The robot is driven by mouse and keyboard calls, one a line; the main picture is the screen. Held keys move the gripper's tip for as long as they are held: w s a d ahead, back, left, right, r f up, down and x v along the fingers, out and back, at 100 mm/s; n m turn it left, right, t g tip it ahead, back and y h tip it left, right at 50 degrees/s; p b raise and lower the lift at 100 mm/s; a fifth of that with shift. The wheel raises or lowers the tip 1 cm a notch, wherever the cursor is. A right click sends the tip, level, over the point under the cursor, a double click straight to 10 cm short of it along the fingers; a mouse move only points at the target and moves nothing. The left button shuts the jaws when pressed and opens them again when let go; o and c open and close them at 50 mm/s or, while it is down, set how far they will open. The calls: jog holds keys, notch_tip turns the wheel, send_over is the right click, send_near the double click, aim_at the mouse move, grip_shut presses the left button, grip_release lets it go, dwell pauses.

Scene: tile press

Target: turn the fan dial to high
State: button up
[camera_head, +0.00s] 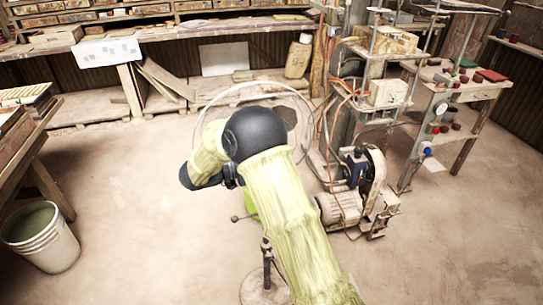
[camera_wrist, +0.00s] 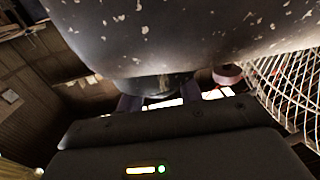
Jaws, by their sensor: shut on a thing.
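The fan shows in the head view as a round wire guard (camera_head: 305,112) on a thin stand, largely hidden behind my arm. In the wrist view its dark, paint-speckled housing (camera_wrist: 190,35) fills the top, with the wire guard (camera_wrist: 285,90) at the right. A dark round knob, which looks like the fan dial (camera_wrist: 150,84), sits under the housing. My gripper (camera_wrist: 160,97) is shut on it, with one finger on either side. The dial's markings and setting cannot be seen. In the head view the fingers are hidden.
A machine with a motor (camera_head: 340,208) stands on the floor right of the fan, beside a cluttered rack. A white bucket (camera_head: 40,237) stands at the lower left beside a wooden table. Shelves line the back wall. Open floor lies left of the fan.

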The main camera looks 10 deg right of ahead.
jog(key=shift+m+g, duration=0.4)
jog(key=shift+g, duration=0.2)
jog(key=o, duration=1)
jog(key=shift+d, duration=0.1)
jog(key=a, duration=1.7)
jog(key=shift+s+a+f, duration=0.1)
jog(key=shift+s+a, duration=0.05)
jog(key=shift+a, duration=0.1)
